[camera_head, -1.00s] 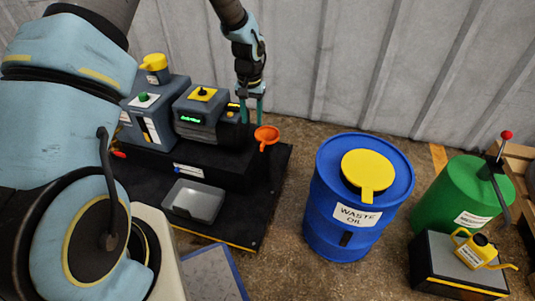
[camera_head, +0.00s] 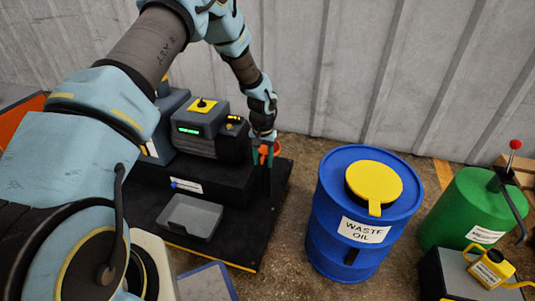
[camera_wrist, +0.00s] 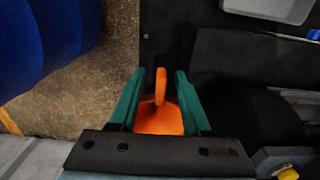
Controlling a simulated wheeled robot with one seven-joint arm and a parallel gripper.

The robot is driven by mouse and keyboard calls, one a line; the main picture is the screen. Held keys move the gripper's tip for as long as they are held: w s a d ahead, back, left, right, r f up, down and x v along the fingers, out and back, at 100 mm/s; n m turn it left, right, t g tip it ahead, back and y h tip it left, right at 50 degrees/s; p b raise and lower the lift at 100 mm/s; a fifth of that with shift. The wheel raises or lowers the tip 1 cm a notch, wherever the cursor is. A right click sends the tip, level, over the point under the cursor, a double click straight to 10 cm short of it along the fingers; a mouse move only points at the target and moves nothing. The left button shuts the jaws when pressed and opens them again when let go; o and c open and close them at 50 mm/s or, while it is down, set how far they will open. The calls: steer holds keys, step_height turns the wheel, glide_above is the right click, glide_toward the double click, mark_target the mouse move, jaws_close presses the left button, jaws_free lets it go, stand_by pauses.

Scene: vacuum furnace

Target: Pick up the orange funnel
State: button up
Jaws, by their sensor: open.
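The orange funnel (camera_wrist: 158,115) shows in the wrist view between the two green fingers of my gripper (camera_wrist: 157,90). Its narrow tab or spout points up the picture, and its wide part is partly hidden by the dark gripper body. A dark gap shows between the funnel and the right finger, so the fingers are open around it. In the head view my gripper (camera_head: 265,157) points down at the right end of the pump, with the funnel (camera_head: 276,148) partly hidden behind the fingers. Whether a finger touches the funnel I cannot tell.
The pump (camera_head: 200,130) sits on a black base left of my gripper. A grey tray (camera_head: 190,217) lies on the base plate in front. A blue waste oil drum (camera_head: 332,190) stands to the right, with a green tank (camera_head: 462,210) beyond. A corrugated wall is behind.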

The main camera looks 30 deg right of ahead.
step_height(320, 180, down, 2)
steer(key=shift+f, duration=0.1)
jaws_close()
stand_by(0.5)
